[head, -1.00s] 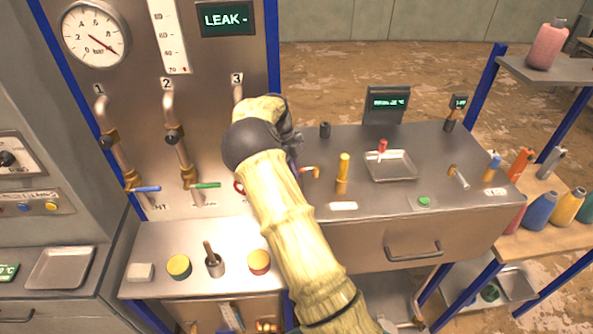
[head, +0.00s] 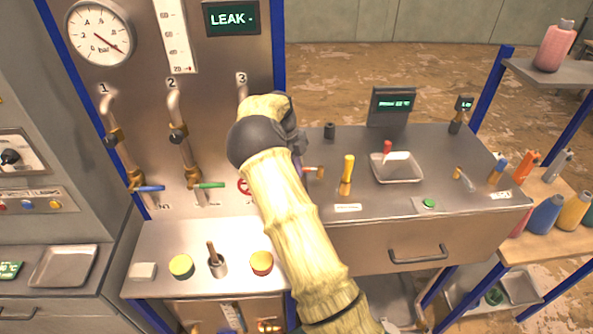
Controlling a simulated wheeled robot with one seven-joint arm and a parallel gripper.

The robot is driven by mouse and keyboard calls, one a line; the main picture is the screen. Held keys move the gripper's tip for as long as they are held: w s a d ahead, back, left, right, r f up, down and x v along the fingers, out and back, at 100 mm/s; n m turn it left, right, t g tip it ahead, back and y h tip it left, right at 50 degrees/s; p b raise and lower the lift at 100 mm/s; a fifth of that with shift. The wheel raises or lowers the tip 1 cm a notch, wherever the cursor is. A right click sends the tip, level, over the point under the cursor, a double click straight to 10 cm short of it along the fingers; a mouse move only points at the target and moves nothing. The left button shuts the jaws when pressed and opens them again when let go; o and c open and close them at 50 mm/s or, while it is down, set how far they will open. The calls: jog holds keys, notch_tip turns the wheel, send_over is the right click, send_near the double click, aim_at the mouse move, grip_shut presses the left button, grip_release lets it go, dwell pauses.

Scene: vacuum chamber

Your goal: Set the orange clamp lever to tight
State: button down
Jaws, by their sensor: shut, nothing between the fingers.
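An upright orange-yellow handle (head: 346,172) stands on the steel bench, right of my arm; I take it for the clamp lever but cannot be sure. A small orange-brown piece (head: 314,171) sticks out sideways just right of my wrist, its left end hidden. My gripper (head: 299,155) is at the far end of my yellow-sleeved arm, pointing away. My wrist and arm hide most of it and its fingertips. It looks shut and empty, left of the upright handle and apart from it; contact with the orange-brown piece cannot be told.
A panel with pipes and blue (head: 150,188) and green (head: 208,185) valve levers stands at left; its display (head: 231,18) reads "LEAK -". A tray (head: 397,168), a small display (head: 392,104) and a green button (head: 429,203) are on the bench. Bottles stand on the right shelf.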

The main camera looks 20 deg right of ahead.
notch_tip(320, 180, up, 10)
jog(key=b, duration=0.3)
jog(key=shift+f, duration=0.15)
jog(key=s+a+f+n+t+b, duration=0.1)
jog(key=s+a+f+n+t, duration=0.1)
jog(key=s+n, duration=0.7)
jog(key=s+a+f+n+t+y+b, duration=0.1)
jog(key=s+a+f+n+b, duration=0.1)
jog(key=s+f+n, duration=0.3)
jog(key=s+a+f+n+t+y+b, duration=0.1)
jog(key=s+a+f+n, duration=0.3)
jog(key=s+n, duration=0.9)
jog(key=shift+s+a+f+n+t+b, duration=0.25)
jog(key=shift+n+t+b, duration=0.25)
jog(key=shift+n+t, duration=0.3)
